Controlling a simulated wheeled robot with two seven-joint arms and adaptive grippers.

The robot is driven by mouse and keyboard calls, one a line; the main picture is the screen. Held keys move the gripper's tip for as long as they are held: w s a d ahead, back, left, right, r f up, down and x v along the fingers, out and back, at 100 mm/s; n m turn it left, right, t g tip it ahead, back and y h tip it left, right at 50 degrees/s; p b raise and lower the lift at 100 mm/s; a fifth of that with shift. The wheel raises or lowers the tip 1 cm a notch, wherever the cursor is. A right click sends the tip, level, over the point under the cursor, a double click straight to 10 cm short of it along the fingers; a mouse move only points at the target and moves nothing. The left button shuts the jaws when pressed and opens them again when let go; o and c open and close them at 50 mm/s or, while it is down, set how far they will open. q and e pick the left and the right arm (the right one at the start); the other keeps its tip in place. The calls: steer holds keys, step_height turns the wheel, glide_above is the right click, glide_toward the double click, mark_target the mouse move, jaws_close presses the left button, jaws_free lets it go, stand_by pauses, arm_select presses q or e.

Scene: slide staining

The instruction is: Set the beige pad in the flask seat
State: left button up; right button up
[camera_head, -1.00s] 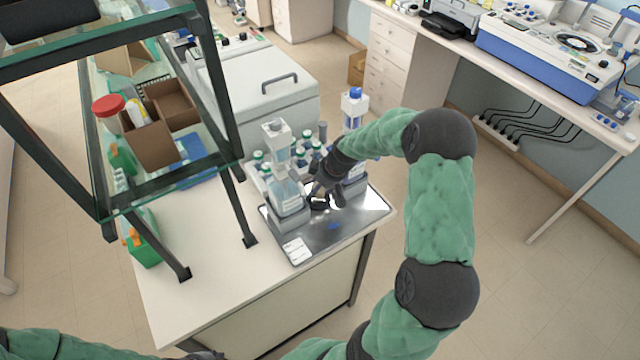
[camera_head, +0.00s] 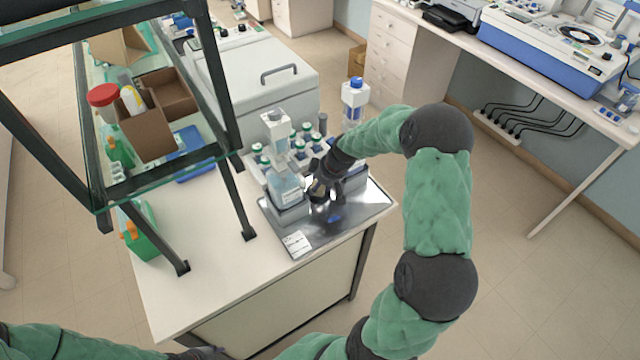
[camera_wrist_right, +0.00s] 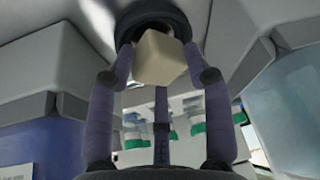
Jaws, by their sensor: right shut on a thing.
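The beige pad (camera_wrist_right: 160,57) is a small pale block between the fingertips of my right gripper (camera_wrist_right: 158,76) in the right wrist view. The gripper is shut on it. Just beyond the pad is a dark round ring (camera_wrist_right: 150,18), which looks like the flask seat; I cannot tell whether the pad touches it. In the head view my right gripper (camera_head: 320,188) reaches down over the metal tray (camera_head: 345,228) between two grey holders and hides the ring. My left gripper (camera_head: 205,353) is only a dark part at the bottom edge, its fingers unclear.
A clear bottle with a white label (camera_head: 286,188) stands in a grey holder left of the gripper. Green-capped bottles (camera_head: 300,150) stand behind. A blue-capped bottle (camera_head: 355,92) is at the back right. A glass shelf (camera_head: 160,185) rises on the left. The table front is free.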

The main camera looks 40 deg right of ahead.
steer(key=shift+f, duration=0.2)
steer(key=o, duration=0.9)
steer(key=shift+o, duration=0.2)
steer(key=v, duration=1.2)
